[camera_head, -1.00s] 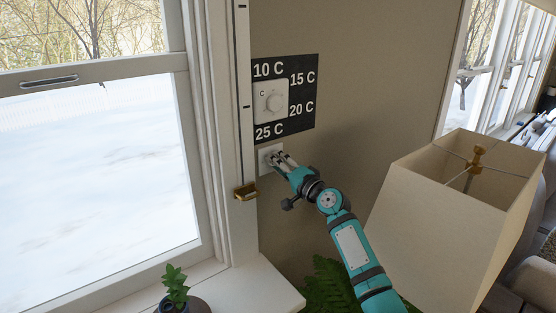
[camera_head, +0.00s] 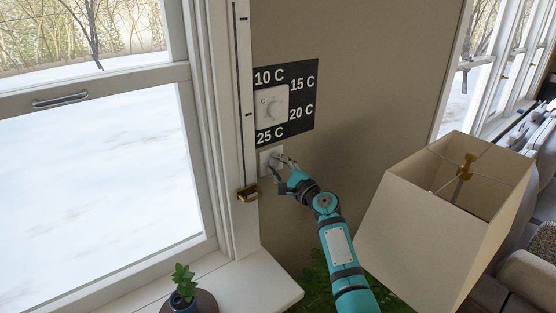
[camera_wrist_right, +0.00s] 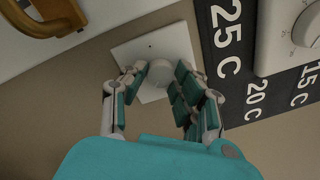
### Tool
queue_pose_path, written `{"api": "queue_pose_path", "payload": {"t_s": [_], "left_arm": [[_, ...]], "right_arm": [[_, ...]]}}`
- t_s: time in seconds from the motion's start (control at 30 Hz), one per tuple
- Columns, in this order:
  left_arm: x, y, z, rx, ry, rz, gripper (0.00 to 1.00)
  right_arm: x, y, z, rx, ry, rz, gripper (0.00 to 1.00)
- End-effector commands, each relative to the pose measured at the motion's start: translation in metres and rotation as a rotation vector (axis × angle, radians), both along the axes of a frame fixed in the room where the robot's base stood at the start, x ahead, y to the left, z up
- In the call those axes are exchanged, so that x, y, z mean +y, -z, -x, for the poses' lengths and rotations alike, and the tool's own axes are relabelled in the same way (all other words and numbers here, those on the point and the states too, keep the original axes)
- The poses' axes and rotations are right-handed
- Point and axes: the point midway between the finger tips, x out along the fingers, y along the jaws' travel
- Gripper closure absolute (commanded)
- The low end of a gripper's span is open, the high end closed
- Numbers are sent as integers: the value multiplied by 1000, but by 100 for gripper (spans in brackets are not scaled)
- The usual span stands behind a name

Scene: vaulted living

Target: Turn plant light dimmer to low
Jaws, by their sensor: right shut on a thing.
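The plant light dimmer is a small white square plate (camera_head: 264,161) with a round knob, on the wall just below the black temperature panel. In the right wrist view its plate (camera_wrist_right: 150,50) and white knob (camera_wrist_right: 158,72) show. My right gripper (camera_head: 279,164) is at the dimmer. In the right wrist view its fingers (camera_wrist_right: 160,80) are on both sides of the knob, shut on it. The knob's setting mark cannot be made out. My left gripper is not in view.
A thermostat (camera_head: 271,104) on a black panel (camera_head: 300,85) with temperature labels is above. A brass window latch (camera_head: 248,193) is close at left. A lampshade (camera_head: 410,215) stands at right, and a potted plant (camera_head: 183,285) is on the sill (camera_head: 245,290).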

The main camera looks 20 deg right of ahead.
Motion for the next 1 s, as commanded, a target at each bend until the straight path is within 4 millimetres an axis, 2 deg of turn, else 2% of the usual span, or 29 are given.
{"api": "queue_pose_path", "payload": {"t_s": [0.1, 0.4, 1.0], "left_arm": [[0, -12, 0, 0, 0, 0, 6], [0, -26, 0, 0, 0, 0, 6], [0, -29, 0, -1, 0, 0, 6]], "right_arm": [[0, -2, 0, 34, 1, -86, 100], [0, 0, 0, 88, 1, -236, 100], [0, 2, 0, 109, 1, -293, 100]]}}
